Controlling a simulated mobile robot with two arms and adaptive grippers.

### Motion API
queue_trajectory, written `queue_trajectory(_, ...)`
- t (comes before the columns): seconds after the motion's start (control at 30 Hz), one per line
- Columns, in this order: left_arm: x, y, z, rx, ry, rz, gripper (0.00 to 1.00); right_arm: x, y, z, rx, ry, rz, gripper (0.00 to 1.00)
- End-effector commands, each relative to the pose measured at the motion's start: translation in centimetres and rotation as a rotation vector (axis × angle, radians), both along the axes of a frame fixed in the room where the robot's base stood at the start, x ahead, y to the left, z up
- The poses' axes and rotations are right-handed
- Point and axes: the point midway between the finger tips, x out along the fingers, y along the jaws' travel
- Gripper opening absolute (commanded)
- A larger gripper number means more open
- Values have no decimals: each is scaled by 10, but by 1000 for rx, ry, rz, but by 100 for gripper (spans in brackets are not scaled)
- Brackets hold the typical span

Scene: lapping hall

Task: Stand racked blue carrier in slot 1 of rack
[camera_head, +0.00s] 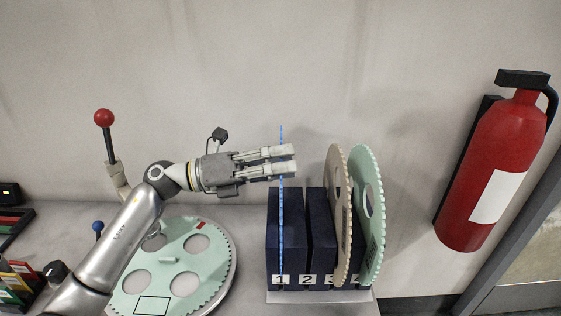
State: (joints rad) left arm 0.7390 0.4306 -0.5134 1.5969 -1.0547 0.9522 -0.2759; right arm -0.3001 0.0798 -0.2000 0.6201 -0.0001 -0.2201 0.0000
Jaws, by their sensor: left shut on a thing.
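The blue carrier (281,225) shows edge-on as a thin, upright blue line. My left gripper (282,160) is shut on its upper part, with the fingers reaching in from the left. The dark blue rack (320,240) stands below, with number labels along its front. The carrier's lower part lines up with slot 1, between dark walls above the label 1 (282,281). I cannot tell whether its bottom rests on the slot floor. My right gripper is out of view.
A tan toothed carrier (339,215) and a mint one (369,210) stand at the rack's right side; slot 2 looks empty. A mint disc (200,270) with round holes lies left of the rack. A red fire extinguisher (490,170) hangs at right.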

Motion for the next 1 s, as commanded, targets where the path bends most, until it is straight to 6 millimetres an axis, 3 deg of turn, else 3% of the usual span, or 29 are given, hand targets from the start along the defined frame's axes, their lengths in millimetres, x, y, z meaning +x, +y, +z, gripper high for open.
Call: queue_trajectory(1.0, 0, 0, -24, -3, -2, 0, 0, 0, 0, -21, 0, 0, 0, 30)
